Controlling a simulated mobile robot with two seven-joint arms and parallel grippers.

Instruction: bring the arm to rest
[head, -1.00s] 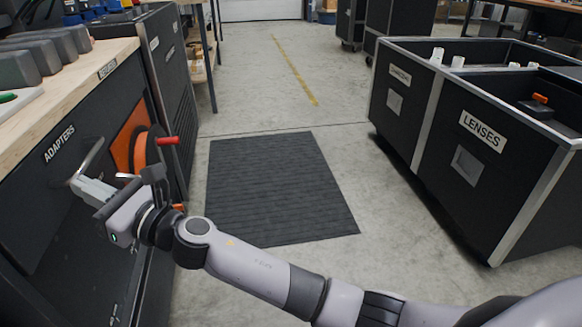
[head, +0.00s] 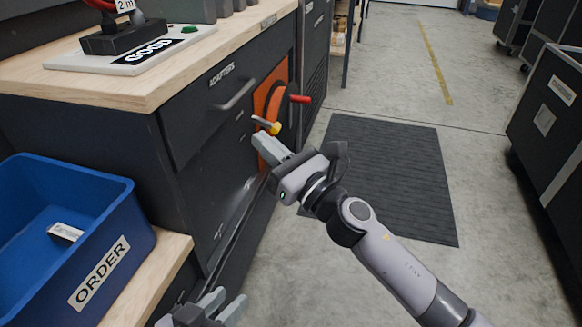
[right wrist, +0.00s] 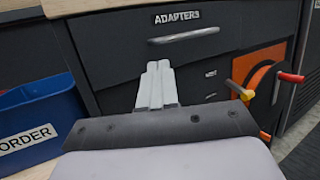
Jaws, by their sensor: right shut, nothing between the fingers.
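My right gripper (head: 262,146) is in front of the dark cabinet in the head view. Its fingers are together and empty. In the right wrist view the closed fingers (right wrist: 157,86) point at the cabinet front, below the bar handle (right wrist: 184,35) of the ADAPTERS drawer. In the head view this handle (head: 238,95) is clear of the gripper, and the drawer front (head: 205,115) looks flush. My left gripper (head: 222,304) is at the bottom edge, partly cut off, with its fingertips apart and nothing seen between them.
An orange reel with a red handle (head: 300,99) and a yellow-tipped lever (head: 268,125) is close to the right gripper. A blue ORDER tote (head: 125,225) holding a small white box (head: 65,232) stands left. Floor around the dark mat (head: 390,170) is clear.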

